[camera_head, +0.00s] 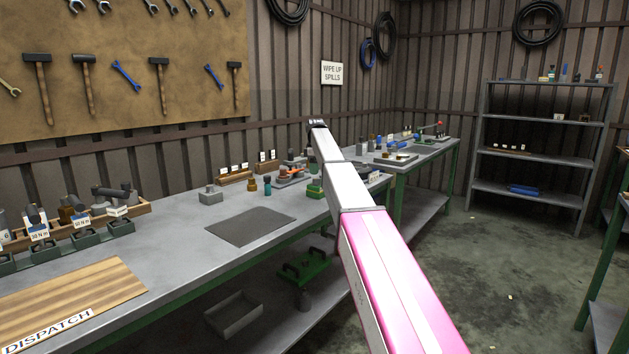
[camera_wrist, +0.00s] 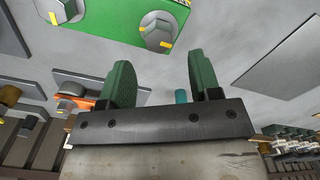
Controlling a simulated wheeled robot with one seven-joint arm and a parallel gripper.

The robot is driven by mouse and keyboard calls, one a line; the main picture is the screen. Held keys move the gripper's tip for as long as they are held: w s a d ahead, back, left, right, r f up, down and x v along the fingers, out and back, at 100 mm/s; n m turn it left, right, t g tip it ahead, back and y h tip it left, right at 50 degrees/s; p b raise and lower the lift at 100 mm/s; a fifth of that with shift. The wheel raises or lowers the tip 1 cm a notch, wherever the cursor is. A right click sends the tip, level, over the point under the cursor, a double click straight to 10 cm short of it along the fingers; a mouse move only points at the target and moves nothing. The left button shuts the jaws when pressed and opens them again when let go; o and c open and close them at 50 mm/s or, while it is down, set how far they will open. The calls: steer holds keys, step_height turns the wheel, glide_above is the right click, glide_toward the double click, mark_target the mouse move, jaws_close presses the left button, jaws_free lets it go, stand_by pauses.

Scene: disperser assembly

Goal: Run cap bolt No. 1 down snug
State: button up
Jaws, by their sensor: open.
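In the wrist view a green part (camera_wrist: 110,20) fills the top edge, with two grey hex bolt heads. One bolt head (camera_wrist: 158,30) stands at its lower right and carries yellow marks; the other bolt head (camera_wrist: 60,10) is cut by the top edge. I cannot tell which is No. 1. My gripper (camera_wrist: 160,66) is open, its two green-padded fingers well apart with nothing between them. The fingertips appear just below the right bolt head in the picture, apart from it. In the head view my arm hides the gripper.
An orange part (camera_wrist: 83,103) and a teal cylinder (camera_wrist: 181,97) show near the fingers in the wrist view. In the head view, a dark mat (camera_head: 250,227) lies bare on the bench (camera_head: 180,235). Green holders (camera_head: 82,245) with tools stand at left. A shelf rack (camera_head: 545,150) stands at right.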

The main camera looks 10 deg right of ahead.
mark_target(316, 182)
steer(key=shift+f, duration=2.55)
steer(key=c, duration=0.9)
